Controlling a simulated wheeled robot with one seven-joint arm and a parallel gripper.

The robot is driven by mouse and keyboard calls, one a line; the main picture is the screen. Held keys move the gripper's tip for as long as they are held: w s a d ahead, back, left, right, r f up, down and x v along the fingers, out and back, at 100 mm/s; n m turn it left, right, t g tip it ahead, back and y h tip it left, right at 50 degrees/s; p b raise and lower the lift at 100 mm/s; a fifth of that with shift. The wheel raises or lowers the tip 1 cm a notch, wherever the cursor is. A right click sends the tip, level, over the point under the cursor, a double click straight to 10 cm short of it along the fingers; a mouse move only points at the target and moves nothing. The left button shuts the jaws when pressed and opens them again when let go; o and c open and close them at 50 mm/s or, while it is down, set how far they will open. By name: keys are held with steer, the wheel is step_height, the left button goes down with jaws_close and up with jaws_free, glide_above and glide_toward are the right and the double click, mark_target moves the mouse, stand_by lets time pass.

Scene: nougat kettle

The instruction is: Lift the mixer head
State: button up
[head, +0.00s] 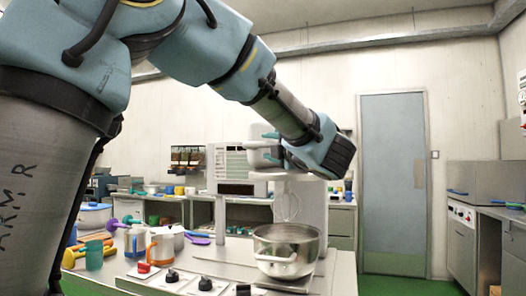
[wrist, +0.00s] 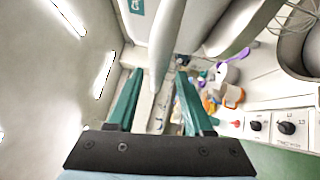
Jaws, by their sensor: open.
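The mixer stands on the worktop, its pale column (head: 314,212) upright. Its head is level and mostly hidden behind my wrist in the head view. The wire whisk (head: 288,206) hangs down over the steel bowl (head: 284,252). My gripper (head: 268,146) is at the mixer head, its jaws pointing left. In the wrist view my gripper (wrist: 157,82) is open, with two teal fingers apart. A pale rounded bar (wrist: 167,42), seemingly part of the mixer head, reaches between the fingertips; I cannot tell whether they touch it. The bowl also shows in the wrist view (wrist: 292,48).
A back counter (head: 345,205) and a grey door (head: 393,180) stand behind. Green floor is free at right.

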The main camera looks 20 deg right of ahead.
steer(key=s+b, duration=0.1)
steer(key=s, duration=0.5)
steer(key=shift+d+f, duration=0.15)
steer(key=shift+f, duration=0.3)
steer(key=shift+s, duration=0.1)
